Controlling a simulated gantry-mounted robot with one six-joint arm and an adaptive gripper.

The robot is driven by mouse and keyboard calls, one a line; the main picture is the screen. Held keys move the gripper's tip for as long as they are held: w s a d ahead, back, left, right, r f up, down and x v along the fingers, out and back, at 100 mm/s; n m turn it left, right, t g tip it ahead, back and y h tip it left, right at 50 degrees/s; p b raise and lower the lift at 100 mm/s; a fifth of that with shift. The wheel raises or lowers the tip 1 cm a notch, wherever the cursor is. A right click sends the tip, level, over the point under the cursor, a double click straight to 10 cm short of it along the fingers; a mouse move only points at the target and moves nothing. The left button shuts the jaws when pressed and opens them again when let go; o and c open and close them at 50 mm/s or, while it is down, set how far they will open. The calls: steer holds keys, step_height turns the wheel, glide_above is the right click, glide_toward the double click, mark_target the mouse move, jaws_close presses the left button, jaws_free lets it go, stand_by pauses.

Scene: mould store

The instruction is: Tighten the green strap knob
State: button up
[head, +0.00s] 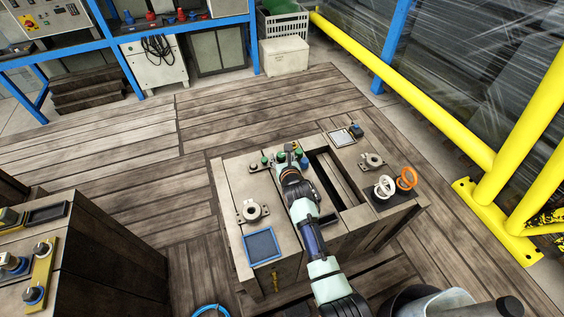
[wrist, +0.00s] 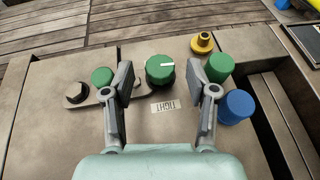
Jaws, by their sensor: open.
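The green strap knob (wrist: 160,69) is a ribbed round knob with a white line on its top. It stands at one end of a flat metal strap (wrist: 90,98) that also carries a dark bolt and a smaller green cap (wrist: 102,76). A small label (wrist: 165,106) lies just in front of it. My gripper (wrist: 161,78) is open, with one finger on each side of the knob and visible gaps between.
Close to the right finger stand a green cylinder (wrist: 220,67), a blue cylinder (wrist: 236,106) and a yellow knob (wrist: 202,43). A deep slot (head: 334,180) opens to the right. An orange ring (head: 407,178) and a blue-rimmed tray (head: 262,246) sit on the block (head: 232,178).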

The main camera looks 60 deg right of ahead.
steer(key=shift+w+d+f, duration=0.25)
steer(key=shift+w+d, duration=0.05)
steer(key=shift+d, duration=0.05)
jaws_close()
